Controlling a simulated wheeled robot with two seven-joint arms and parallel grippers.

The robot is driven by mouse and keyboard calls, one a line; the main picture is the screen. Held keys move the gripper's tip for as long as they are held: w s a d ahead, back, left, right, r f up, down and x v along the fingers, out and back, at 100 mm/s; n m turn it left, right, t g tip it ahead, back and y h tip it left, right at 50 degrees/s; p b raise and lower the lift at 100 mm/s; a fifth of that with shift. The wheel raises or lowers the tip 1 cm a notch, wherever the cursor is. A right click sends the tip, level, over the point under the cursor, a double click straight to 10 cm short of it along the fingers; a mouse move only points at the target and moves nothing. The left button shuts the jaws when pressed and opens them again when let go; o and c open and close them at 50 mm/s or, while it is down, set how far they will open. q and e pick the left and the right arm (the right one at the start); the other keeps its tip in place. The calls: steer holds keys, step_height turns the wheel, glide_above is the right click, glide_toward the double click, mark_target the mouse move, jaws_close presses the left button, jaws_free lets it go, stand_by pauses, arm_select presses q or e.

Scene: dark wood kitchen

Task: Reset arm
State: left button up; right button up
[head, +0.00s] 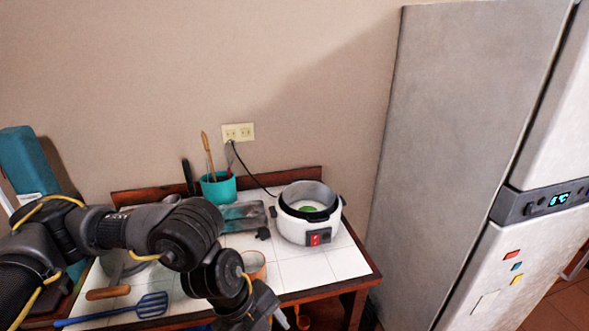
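My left arm comes in from the left and bends down across the front of the table. My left gripper (279,318) is at the bottom edge, in front of the table's front edge and partly cut off. I cannot tell whether its fingers are open or shut, or whether it holds anything. My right gripper is not in view.
The tiled table (341,261) bears a white rice cooker (294,229), a teal utensil pot (218,188), a grey tray (244,215), an orange cup (253,264) and a blue spatula (151,305). A grey fridge (455,130) stands at right.

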arm_select(q)
steer(key=s+d+r+n+t+h, duration=0.2)
steer(key=d+r+h, duration=0.1)
steer(key=d+h, duration=0.3)
steer(key=s+d+r+n+t+h, duration=0.1)
steer(key=d+r+n+h, duration=0.2)
steer(key=d, duration=0.6)
steer(key=w+a+f+n+t+y, duration=0.3)
steer(key=a+f+n+t, duration=0.1)
steer(key=a+n, duration=0.35)
steer(key=w+a+f+n+t+y, duration=0.3)
steer(key=a+f+n, duration=0.25)
steer(key=a, duration=0.25)
steer(key=s+a+f+n+g+y, duration=0.65)
steer(key=s+a+f, duration=0.75)
steer(key=s+a, duration=0.45)
step_height(320, 180, down, 24)
steer(key=f, duration=0.1)
steer(key=s+a+f+g, duration=0.2)
steer(key=s+a+f, duration=0.1)
steer(key=s+f, duration=1.4)
steer(key=shift+y, duration=0.35)
